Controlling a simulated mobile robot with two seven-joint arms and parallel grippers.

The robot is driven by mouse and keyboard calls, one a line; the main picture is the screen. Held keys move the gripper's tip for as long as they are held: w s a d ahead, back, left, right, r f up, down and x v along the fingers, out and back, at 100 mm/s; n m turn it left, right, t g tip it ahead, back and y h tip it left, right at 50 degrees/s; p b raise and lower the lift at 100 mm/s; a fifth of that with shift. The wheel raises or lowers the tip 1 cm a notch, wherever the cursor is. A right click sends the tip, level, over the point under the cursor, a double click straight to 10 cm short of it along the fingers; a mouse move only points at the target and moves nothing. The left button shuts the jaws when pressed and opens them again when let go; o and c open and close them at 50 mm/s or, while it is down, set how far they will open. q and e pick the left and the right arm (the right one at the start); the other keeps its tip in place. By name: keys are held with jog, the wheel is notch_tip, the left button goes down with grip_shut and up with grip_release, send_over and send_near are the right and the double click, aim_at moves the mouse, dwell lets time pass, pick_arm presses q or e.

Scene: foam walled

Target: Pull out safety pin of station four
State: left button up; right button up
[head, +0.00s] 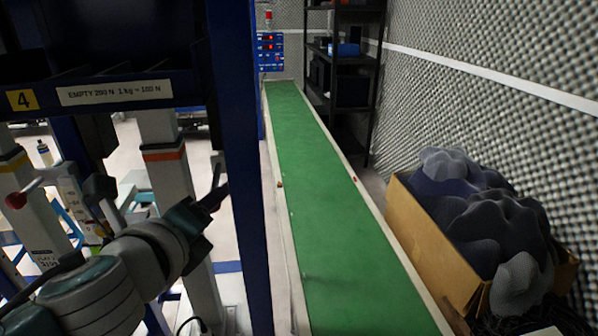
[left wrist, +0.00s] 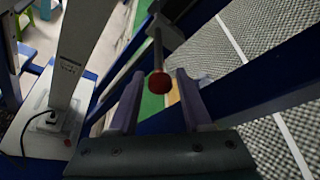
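A round red knob (left wrist: 159,82) on a dark rod shows in the left wrist view. The rod runs up to a dark block (left wrist: 165,24). My left gripper (left wrist: 158,98) is open, and the knob appears in the gap between its two fingers, with no finger seen touching it. Another red knob (head: 15,200) on a pale rod is at the far left. My right gripper is not in view.
The upright blue post (head: 240,150) stands just right of my left gripper. Beyond it runs a long green-topped surface (head: 325,220). A cardboard box (head: 425,235) of dark foam, a black shelf and a textured foam wall are at the right.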

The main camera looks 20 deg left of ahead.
pick_arm(q)
jog(key=shift+o, duration=0.9)
jog(key=v, duration=1)
